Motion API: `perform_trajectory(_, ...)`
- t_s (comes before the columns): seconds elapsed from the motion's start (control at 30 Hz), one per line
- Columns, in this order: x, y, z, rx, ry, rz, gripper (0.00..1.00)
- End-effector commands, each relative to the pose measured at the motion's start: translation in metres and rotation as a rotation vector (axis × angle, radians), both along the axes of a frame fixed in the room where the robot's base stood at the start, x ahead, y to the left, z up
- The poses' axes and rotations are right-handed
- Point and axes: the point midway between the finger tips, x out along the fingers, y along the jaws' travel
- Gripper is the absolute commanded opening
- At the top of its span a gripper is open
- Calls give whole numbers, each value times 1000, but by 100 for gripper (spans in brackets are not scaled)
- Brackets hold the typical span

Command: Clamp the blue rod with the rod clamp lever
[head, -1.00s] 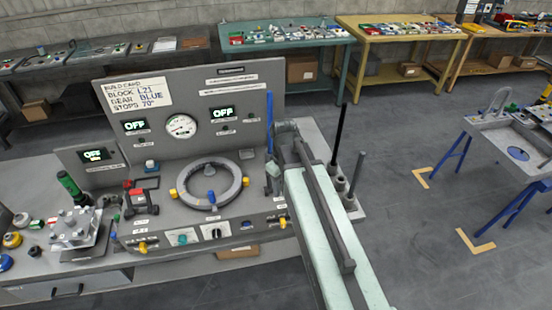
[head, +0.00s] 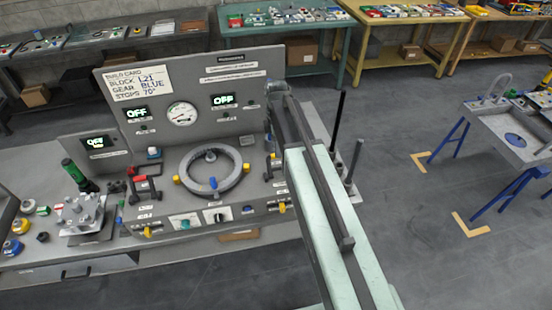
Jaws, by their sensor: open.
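The blue rod is not clear in the current head view; my raised arm covers the spot on the right of the console where it stood. A small dark lever mechanism (head: 272,166) shows right of the ring dial, beside my arm. It may be the rod clamp lever, but it is too small to be sure or to read its position. My arm reaches up and away over the console's right end. My gripper's fingers cannot be made out and seem hidden behind the arm.
The grey console (head: 112,88) carries a ring dial (head: 235,163), a gauge (head: 182,114) and a red-handled lever (head: 141,184). A black rod (head: 338,121) and a grey rod (head: 354,162) stand upright right of my arm. The floor to the right is open before a blue-legged stand (head: 497,196).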

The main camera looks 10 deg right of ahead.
Motion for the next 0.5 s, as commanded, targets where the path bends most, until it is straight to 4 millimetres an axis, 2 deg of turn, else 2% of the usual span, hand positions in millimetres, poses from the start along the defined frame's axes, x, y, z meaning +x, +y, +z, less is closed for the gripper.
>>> perform_trajectory(0.03, 0, 0, -19, 0, 0, 0, 42)
perform_trajectory(0.13, -1, 0, -30, 0, 0, 0, 42)
perform_trajectory(0.43, -1, 0, -29, 0, 0, -1, 42)
perform_trajectory(0.47, -1, 0, -29, 0, 0, -1, 36)
perform_trajectory(0.5, -1, 0, -29, 0, 0, -1, 25)
